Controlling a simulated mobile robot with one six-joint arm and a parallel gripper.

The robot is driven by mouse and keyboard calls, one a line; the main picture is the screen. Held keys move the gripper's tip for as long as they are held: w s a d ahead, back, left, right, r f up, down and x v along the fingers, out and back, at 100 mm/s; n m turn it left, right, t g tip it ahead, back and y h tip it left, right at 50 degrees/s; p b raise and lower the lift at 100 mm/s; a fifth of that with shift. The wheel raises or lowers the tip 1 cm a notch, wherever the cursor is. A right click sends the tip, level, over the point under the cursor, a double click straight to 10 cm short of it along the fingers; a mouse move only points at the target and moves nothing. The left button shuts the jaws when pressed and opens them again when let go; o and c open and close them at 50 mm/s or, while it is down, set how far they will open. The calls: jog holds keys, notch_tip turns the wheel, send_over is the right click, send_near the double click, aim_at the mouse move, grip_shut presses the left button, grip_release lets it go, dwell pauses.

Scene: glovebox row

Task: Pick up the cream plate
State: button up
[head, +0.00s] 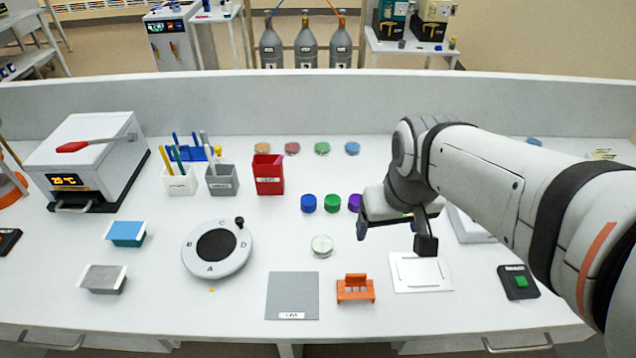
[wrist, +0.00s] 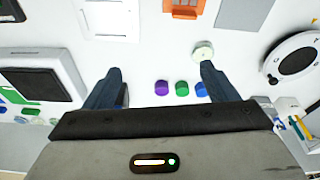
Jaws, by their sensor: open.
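The cream plate (head: 322,245) is a small round pale dish lying flat on the white bench, in front of the coloured caps. In the wrist view the cream plate (wrist: 203,49) shows just beyond the tip of the right-hand finger, outside the gap between the fingers. My gripper (head: 396,236) is open and empty, above the bench to the right of the plate. In the wrist view my gripper (wrist: 160,72) has its two dark fingers wide apart, with bare bench between their tips.
Blue (head: 308,203), green (head: 332,203) and purple (head: 355,203) caps stand behind the plate. An orange rack (head: 356,289), grey mat (head: 292,290) and white flat plate (head: 420,273) lie in front. A round dial device (head: 217,249) is left. Bench around the plate is clear.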

jog(key=w+a+f+n+g, duration=0.2)
jog(key=w+a+f+n, duration=0.25)
jog(key=w+a, duration=0.2)
jog(key=n, duration=0.2)
send_over(322, 243)
jog(key=shift+g, duration=0.3)
jog(key=f+b, duration=0.1)
jog(key=f, duration=0.4)
jog(key=shift+s, duration=0.2)
jog(key=shift+a+f+n, duration=0.2)
jog(key=shift+f+n, duration=0.05)
jog(key=shift+f, duration=0.4)
jog(key=f, duration=0.4)
jog(key=f+p, duration=0.1)
jog(key=f, duration=0.1)
jog(key=shift+w+d+f, duration=0.2)
jog(key=shift+d+f, duration=0.05)
jog(key=shift+f, duration=0.15)
jog(key=c, duration=1.1)
